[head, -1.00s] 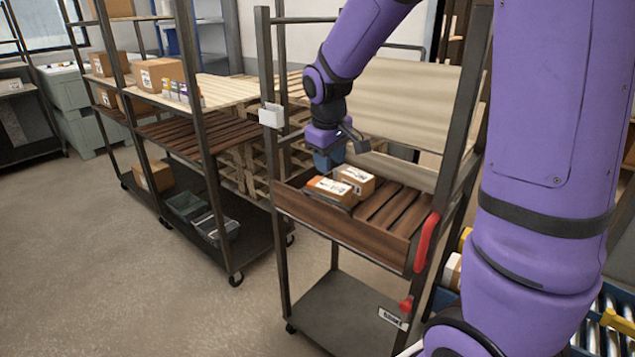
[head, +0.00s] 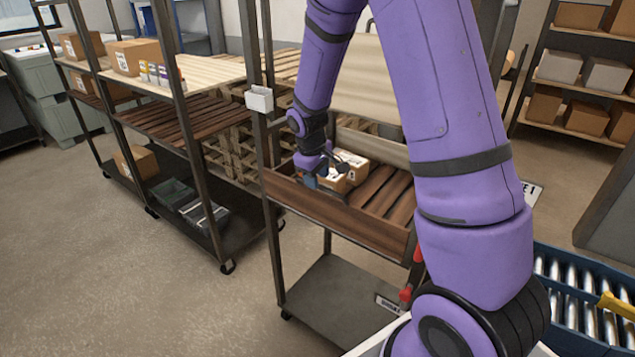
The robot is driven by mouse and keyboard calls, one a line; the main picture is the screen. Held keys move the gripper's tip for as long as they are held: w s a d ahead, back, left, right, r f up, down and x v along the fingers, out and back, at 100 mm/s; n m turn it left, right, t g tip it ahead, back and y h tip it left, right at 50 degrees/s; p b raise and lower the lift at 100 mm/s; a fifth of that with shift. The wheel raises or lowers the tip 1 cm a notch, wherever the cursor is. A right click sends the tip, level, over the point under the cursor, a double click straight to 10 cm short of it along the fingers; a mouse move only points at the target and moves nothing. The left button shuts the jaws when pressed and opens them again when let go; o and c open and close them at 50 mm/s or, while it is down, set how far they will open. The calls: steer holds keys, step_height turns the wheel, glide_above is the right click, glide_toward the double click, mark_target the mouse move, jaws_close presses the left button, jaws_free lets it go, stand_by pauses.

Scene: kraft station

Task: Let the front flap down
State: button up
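The front flap (head: 340,221) is a brown wooden board along the front of the cart's upper shelf. It stands upright, its top edge above the slatted shelf floor (head: 378,188). My gripper (head: 318,184) points down at the flap's top edge, left of its middle, beside the cardboard boxes. Its fingers are small and partly hidden, so I cannot tell whether they are open or touch the flap. A red handle (head: 418,256) shows at the flap's right end, mostly hidden behind my arm.
Two cardboard boxes (head: 353,160) sit on the shelf just behind the flap. A second rack (head: 200,185) stands to the left. The floor (head: 150,290) in front is clear.

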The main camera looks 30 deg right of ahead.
steer(key=shift+d+f, duration=0.2)
steer(key=shift+f, duration=0.95)
jaws_close()
